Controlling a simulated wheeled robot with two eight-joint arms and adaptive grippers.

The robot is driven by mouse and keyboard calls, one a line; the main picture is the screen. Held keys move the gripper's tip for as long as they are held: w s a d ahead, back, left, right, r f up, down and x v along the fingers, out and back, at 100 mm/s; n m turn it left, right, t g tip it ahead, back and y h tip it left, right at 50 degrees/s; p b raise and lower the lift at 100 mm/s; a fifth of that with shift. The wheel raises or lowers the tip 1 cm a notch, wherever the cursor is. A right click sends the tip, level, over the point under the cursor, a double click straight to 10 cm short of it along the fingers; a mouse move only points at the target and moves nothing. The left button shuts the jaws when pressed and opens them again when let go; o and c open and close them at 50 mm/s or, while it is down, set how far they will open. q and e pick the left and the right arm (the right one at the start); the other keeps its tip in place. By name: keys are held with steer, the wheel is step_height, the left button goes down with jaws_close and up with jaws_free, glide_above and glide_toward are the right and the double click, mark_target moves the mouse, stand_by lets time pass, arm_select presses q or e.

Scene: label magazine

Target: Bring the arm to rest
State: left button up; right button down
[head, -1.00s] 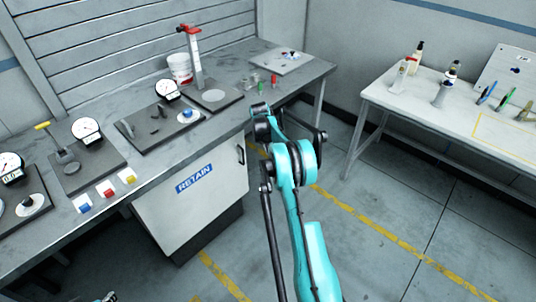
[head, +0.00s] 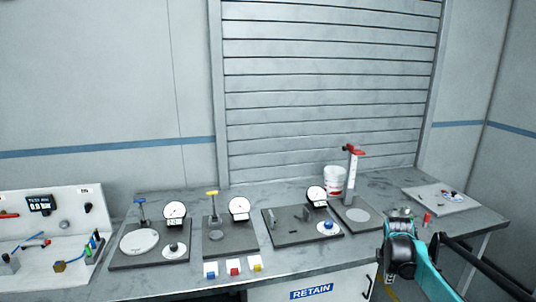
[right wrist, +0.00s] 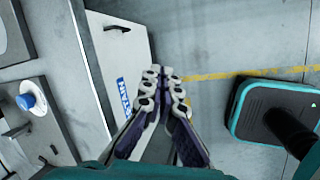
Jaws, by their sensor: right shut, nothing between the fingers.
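My right arm comes into the head view at the lower right, its teal links and black joint (head: 402,250) in front of the bench's right part. In the right wrist view my right gripper (right wrist: 163,78) has its two fingers together at the tips, with nothing between them. It is over the floor, beside the white cabinet front with the blue RETAIN label (right wrist: 123,92). I cannot make out its fingertips in the head view. My left gripper is in neither current view.
The grey bench (head: 340,255) carries several dark plates with dials, a white tub (head: 335,181) and a red-topped post (head: 351,175). The RETAIN cabinet (head: 311,291) is under it. A light board (head: 440,200) lies at the right end. A yellow line (right wrist: 225,74) crosses the open floor.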

steer(key=s+a+r+m+t+y, duration=0.1)
steer(key=s+a+r+m, duration=0.25)
steer(key=s+a, duration=0.35)
steer(key=s+a+r+m+t, duration=0.1)
steer(key=s+a+r+m, duration=0.2)
steer(key=s+a+m, duration=0.35)
steer(key=s+a+f+m+t, duration=0.1)
steer(key=s+a+f+m, duration=0.1)
steer(key=s, duration=0.5)
steer(key=s+a+f+m+t+y, duration=0.1)
steer(key=s+a+f+m, duration=0.1)
steer(key=s+a, duration=0.3)
steer(key=s+m, duration=0.1)
steer(key=s, duration=0.2)
steer(key=shift+s+a+f+m, duration=0.2)
steer(key=shift+a+f+m, duration=0.15)
steer(key=shift+m, duration=0.05)
